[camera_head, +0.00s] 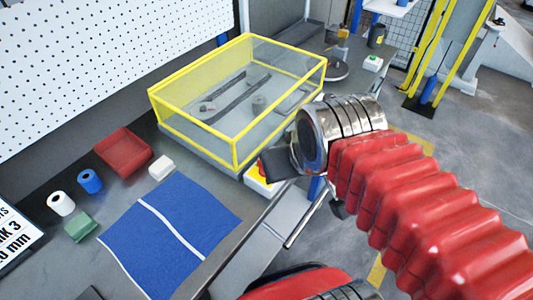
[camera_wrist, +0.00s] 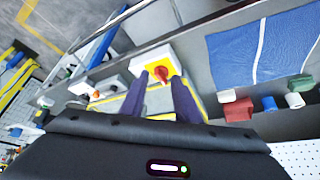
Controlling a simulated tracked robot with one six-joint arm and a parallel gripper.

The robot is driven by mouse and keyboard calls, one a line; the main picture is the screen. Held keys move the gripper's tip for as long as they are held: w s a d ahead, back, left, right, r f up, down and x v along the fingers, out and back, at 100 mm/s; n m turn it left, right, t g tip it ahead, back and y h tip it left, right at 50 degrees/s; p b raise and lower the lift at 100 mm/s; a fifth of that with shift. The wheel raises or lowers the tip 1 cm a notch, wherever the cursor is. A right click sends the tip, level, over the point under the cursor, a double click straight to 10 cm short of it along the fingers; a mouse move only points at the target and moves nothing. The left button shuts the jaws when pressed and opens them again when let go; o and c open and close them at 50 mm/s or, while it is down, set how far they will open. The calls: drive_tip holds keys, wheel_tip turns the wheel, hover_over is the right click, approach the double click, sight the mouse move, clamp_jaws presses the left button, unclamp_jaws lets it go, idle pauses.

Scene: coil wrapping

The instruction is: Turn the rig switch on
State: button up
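The rig switch is a white box with a yellow face and a red rotary knob (camera_wrist: 161,74). It is mounted at the front edge of the bench, below the yellow-framed clear enclosure (camera_head: 240,95). In the head view only part of the switch box (camera_head: 257,183) shows; my gripper hides its knob. My gripper (camera_wrist: 159,79) is open and empty. In the wrist view its two dark fingers point at the switch, and the knob appears between the fingertips. I cannot tell whether they touch it. In the head view my gripper (camera_head: 268,170) is just in front of the switch.
A blue mat (camera_head: 170,225), a red bin (camera_head: 123,152), a white block (camera_head: 161,167), white and blue rolls (camera_head: 90,181) and a green block (camera_head: 81,227) lie on the bench. A white box with a green button (camera_head: 373,63) stands beyond the enclosure. Floor is open at right.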

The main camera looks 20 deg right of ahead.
drive_tip(key=shift+w+r, duration=0.1)
drive_tip(key=w+r+n+g, duration=0.4)
drive_tip(key=w+n, duration=0.3)
drive_tip(key=w, duration=0.4)
drive_tip(key=shift+a+r+g, duration=0.4)
drive_tip(key=shift+a+g, duration=0.05)
drive_tip(key=shift+g, duration=0.35)
drive_tip(key=shift+f, duration=0.15)
wheel_tip(320, 180, down, 14)
drive_tip(key=shift+r, duration=0.25)
drive_tip(key=shift+c, duration=0.2)
